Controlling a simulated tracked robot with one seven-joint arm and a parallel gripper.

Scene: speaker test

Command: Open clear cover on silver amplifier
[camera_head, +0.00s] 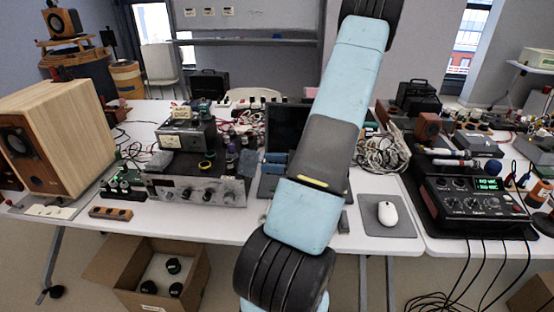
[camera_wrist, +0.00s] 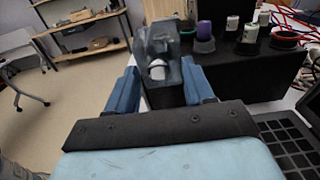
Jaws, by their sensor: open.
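The silver amplifier (camera_head: 197,191) sits at the front of the white table, left of the middle, with dark knobs on its front. A greyish see-through cover (camera_head: 248,163) stands at its right end. The cover also shows in the wrist view (camera_wrist: 160,52), upright, with a white-topped part visible through it. My gripper (camera_head: 264,163) is just right of the cover, its two blue fingers pointing left. In the wrist view my gripper (camera_wrist: 161,88) is open, with fingers on either side of the cover. I cannot tell whether they touch it.
A laptop (camera_head: 288,130) stands close behind and right of my gripper. A large wooden speaker (camera_head: 68,130) is left of the amplifier. A mouse (camera_head: 388,213) lies on a grey pad at the right. Cables (camera_head: 383,153) crowd the table behind the pad.

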